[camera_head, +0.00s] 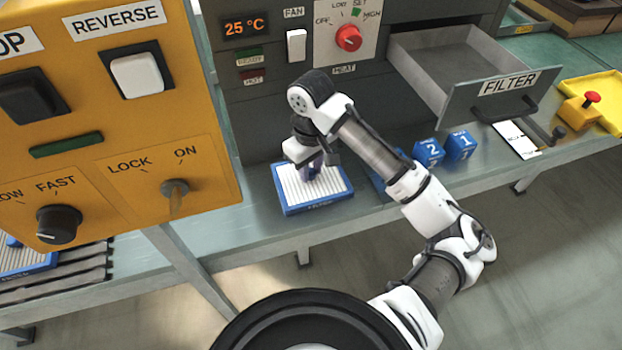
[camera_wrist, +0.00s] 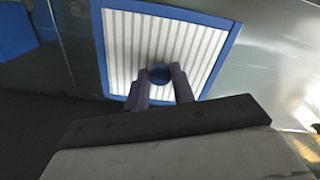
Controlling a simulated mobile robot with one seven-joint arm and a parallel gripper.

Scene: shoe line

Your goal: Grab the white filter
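The white filter (camera_head: 290,190) is a pleated white panel in a blue frame, lying flat on the bench in front of the grey machine. In the wrist view the filter (camera_wrist: 125,50) shows a round blue knob (camera_wrist: 158,74) at its middle. My gripper (camera_head: 312,172) is over the filter, pointing down. In the wrist view my gripper (camera_wrist: 160,75) has its two purple fingers apart, one on each side of the knob. The knob about fills the gap, but whether the fingers press on it is unclear.
A grey drawer marked FILTER (camera_head: 505,85) stands open and empty at right. Blue number cubes (camera_head: 444,148) sit on the bench behind my arm. A yellow control box (camera_head: 120,120) rises close on the left. Another blue-framed filter (camera_head: 22,262) lies on a slatted rack at lower left.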

